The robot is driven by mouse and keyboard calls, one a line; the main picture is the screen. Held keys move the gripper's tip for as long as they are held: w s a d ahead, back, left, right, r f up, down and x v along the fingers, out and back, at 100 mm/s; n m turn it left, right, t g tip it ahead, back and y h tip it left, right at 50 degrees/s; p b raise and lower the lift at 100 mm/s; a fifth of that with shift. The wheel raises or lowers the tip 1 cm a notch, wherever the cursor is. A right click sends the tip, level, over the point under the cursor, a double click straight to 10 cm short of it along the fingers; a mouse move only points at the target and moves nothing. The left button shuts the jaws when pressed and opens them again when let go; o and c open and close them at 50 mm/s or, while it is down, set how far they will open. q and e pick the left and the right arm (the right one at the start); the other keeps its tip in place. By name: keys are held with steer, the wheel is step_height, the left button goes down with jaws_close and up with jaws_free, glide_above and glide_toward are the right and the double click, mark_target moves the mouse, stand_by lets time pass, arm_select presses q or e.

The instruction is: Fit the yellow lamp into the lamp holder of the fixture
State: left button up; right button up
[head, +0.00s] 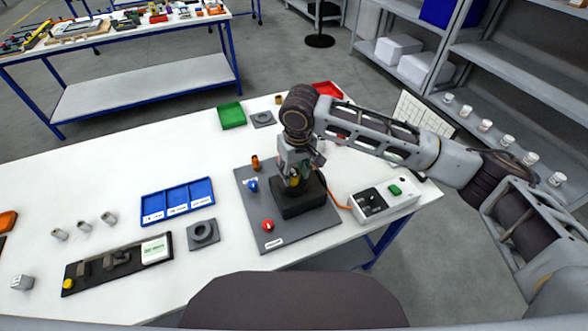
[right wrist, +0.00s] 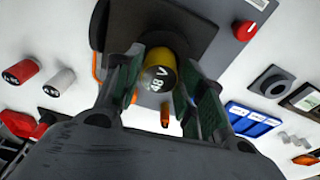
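The fixture is a grey panel (head: 250,215) on the white table, with a black block (head: 306,200) on it that looks like the lamp holder; the block also shows in the right wrist view (right wrist: 185,30). My right gripper (head: 293,178) points down over this block. In the right wrist view, the yellow lamp (right wrist: 158,75), marked "48 V", sits between the fingertips, which appear to touch both its sides. Its far end is against or just above the block; I cannot tell how deep it sits. My left gripper is out of view.
The panel carries a blue knob (head: 253,185), a red knob (head: 267,225) and an orange part (head: 255,162). A grey control box (head: 382,200) stands at right. A blue tray (head: 177,199) and a grey round socket (head: 203,232) lie left.

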mark_target(296, 177)
steer(key=shift+o, duration=0.9)
step_height(296, 177, up, 12)
steer(key=s, duration=0.1)
steer(key=shift+s+d, duration=0.15)
steer(key=shift+d, duration=0.15)
stand_by(0.7)
